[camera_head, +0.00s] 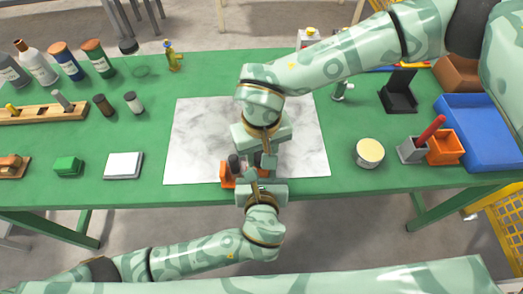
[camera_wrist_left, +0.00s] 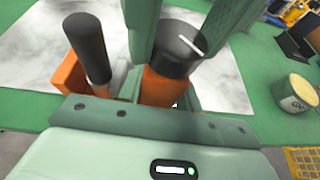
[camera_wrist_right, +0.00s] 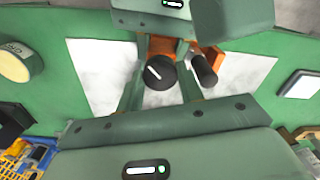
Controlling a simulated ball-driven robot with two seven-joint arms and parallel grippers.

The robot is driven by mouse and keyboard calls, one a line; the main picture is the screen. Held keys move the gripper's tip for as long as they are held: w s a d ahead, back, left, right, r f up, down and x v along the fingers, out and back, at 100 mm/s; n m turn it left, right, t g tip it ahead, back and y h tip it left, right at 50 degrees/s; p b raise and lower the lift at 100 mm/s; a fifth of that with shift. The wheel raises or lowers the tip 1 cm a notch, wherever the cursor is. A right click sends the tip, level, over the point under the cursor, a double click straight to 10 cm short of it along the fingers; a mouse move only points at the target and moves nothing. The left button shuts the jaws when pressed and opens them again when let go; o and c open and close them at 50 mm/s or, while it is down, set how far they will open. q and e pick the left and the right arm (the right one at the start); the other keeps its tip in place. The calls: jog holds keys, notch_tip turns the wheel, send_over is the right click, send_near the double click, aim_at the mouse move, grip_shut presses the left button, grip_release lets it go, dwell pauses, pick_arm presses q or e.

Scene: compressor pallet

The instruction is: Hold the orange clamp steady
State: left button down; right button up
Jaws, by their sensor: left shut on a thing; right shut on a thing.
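The orange clamp (camera_head: 227,180) stands near the front edge of the white marbled sheet, partly hidden by my grippers. In the left wrist view its orange body (camera_wrist_left: 158,90), black handle (camera_wrist_left: 88,48) and dark knob (camera_wrist_left: 172,50) with a white line show. My left gripper (camera_head: 259,174) reaches in from the front and is shut on the clamp's orange body. My right gripper (camera_head: 262,152) comes from the far side, its fingers on either side of the knob (camera_wrist_right: 160,73) and shut on it. The fingertip contacts are partly hidden.
The marbled sheet (camera_head: 195,130) lies on the green table (camera_head: 350,120). To the right are a round tin (camera_head: 370,153), an orange bin (camera_head: 445,148) and a blue tray (camera_head: 485,135). To the left are a white block (camera_head: 123,165), a green block (camera_head: 68,166) and several bottles.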

jog(key=m, duration=1.1)
jog(key=shift+m, duration=0.3)
jog(key=m, duration=1.1)
jog(key=shift+w+m, duration=0.1)
jog(key=shift+m, duration=0.3)
jog(key=m, duration=1.1)
jog(key=shift+m, duration=0.4)
jog(key=m, duration=1)
jog(key=shift+m, duration=0.4)
